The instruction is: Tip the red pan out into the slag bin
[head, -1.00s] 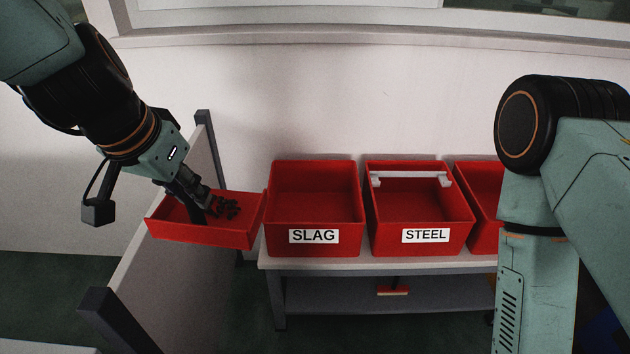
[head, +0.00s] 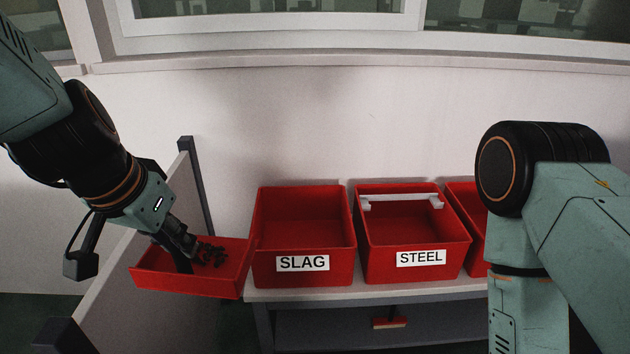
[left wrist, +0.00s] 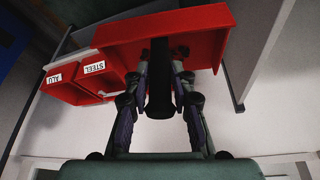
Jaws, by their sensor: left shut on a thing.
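The red pan (head: 190,283) hangs just left of the slag bin, roughly level, with a heap of dark lumps (head: 212,255) in it. My left gripper (head: 184,252) is shut on a dark upright grip inside the pan. In the left wrist view the pan (left wrist: 205,37) shows beyond the fingers, and the gripper (left wrist: 162,85) closes on the dark grip. The red slag bin (head: 303,235) stands on the bench with a white SLAG label, and its visible inside looks empty. My right gripper is out of view; only my right arm shows.
The red STEEL bin (head: 412,232), with a pale bar across its back, stands right of the slag bin. Another red bin (head: 466,215) is partly hidden by my right arm. A pale panel with dark posts (head: 195,180) stands behind the pan. A brush-like object (head: 389,322) lies below the bench top.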

